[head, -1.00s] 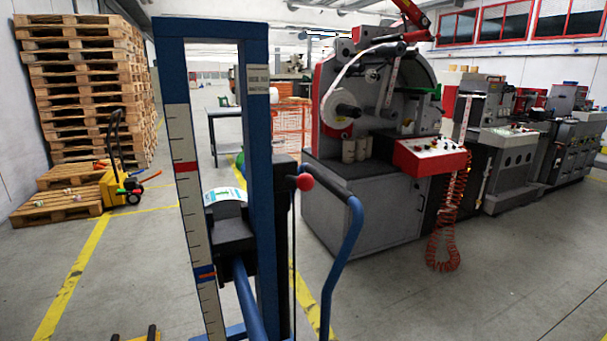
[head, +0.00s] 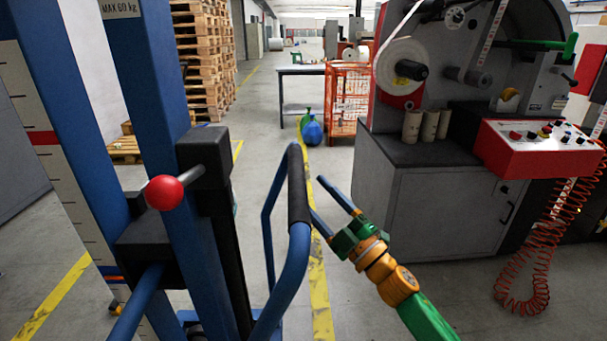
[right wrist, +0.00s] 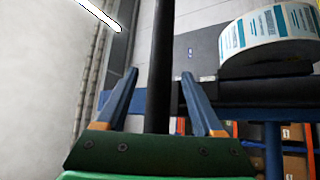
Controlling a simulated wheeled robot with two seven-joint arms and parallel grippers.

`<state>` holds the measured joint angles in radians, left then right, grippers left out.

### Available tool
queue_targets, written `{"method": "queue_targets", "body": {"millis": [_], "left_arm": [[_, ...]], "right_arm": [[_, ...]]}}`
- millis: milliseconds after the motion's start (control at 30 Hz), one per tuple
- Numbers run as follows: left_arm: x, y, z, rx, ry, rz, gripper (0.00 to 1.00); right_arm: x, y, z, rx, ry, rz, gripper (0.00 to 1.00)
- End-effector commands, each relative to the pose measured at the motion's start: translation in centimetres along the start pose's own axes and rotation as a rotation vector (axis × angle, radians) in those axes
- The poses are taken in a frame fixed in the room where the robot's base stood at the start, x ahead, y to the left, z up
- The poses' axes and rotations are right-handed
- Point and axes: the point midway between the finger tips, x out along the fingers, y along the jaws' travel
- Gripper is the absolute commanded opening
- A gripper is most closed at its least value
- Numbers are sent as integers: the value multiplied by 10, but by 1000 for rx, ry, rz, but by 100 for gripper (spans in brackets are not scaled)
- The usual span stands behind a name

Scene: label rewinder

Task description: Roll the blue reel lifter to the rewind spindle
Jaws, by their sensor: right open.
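The blue reel lifter (head: 160,110) stands close on the left in the head view, with a scale strip, a red knob (head: 164,192) and a black carriage. Its bent blue handle has a black grip (head: 298,185). My right gripper (head: 317,196) is open just right of that grip. In the right wrist view, a dark upright bar (right wrist: 159,70) shows between its spread fingers (right wrist: 158,105); contact cannot be told. A label reel (right wrist: 270,32) sits at upper right there. The machine (head: 440,190) carries a white roll on a black hub (head: 412,70) and another spindle (head: 467,78); which is the rewind spindle is unclear.
A red control box (head: 535,150) and coiled red hose (head: 535,265) are at the right. Grey floor lies between lifter and machine.

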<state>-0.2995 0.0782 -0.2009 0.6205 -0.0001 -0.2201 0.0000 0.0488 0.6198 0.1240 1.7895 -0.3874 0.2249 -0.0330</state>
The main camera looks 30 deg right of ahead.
Motion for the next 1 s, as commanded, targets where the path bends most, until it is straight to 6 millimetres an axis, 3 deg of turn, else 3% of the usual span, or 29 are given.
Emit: {"method": "queue_targets", "body": {"millis": [300, 667, 900, 1000], "left_arm": [[-14, -4, 0, -1, -3, -6, 0], [-14, -2, 0, -1, -2, -3, 0], [-14, -1, 0, 0, -1, -1, 0], [-14, 0, -1, 0, -1, -1, 0]], "right_arm": [[52, 2, 0, 3, -3, 1, 69], [60, 0, 1, 2, -4, -2, 69], [60, 0, 1, 2, -4, -2, 4], [60, -1, 1, 2, -4, -2, 0]]}}
